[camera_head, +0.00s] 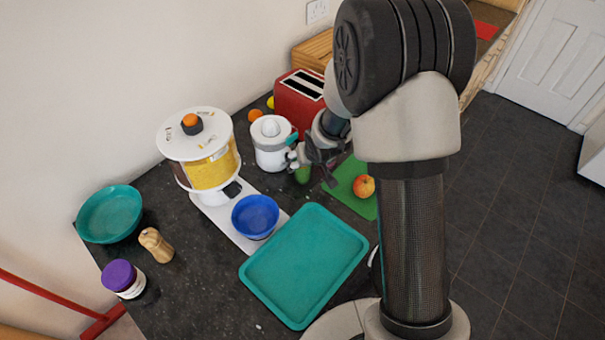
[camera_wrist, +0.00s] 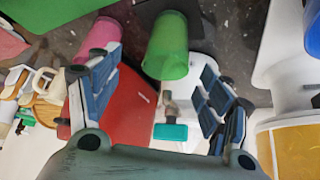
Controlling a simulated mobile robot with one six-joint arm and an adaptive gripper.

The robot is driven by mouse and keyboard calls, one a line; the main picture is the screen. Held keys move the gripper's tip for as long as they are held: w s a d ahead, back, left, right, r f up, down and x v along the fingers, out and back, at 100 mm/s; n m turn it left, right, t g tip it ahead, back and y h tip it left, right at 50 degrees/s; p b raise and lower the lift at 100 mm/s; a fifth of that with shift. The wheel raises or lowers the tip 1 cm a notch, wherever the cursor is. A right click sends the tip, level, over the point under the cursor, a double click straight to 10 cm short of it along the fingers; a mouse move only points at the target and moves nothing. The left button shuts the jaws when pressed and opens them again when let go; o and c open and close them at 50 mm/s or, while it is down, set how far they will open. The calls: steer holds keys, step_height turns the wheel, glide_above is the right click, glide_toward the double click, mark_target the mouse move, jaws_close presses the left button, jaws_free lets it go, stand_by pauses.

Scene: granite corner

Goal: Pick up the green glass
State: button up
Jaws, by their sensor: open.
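The green glass (camera_head: 302,174) stands on the dark counter in the head view, small and partly hidden by my gripper (camera_head: 309,158). In the wrist view the green glass (camera_wrist: 167,48) is larger, in the upper middle. My gripper (camera_wrist: 158,75) is open, with one finger on each side of the picture. The glass shows between and beyond the fingers. I cannot tell that either finger touches it.
A pink cup (camera_wrist: 98,38) is beside the glass. A white juicer (camera_head: 270,143) and red toaster (camera_head: 299,100) stand close by. A green board (camera_head: 350,192) with an apple (camera_head: 364,186) lies right. A teal tray (camera_head: 305,262) and blue bowl (camera_head: 255,215) are nearer.

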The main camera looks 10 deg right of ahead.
steer(key=x, duration=0.1)
steer(key=b+x, duration=0.1)
steer(key=x, duration=0.1)
steer(key=b+x, duration=0.1)
steer(key=x, duration=0.1)
steer(key=shift+a+f, duration=0.2)
steer(key=shift+a, duration=0.2)
steer(key=shift+c, duration=0.2)
steer(key=c, duration=1.2)
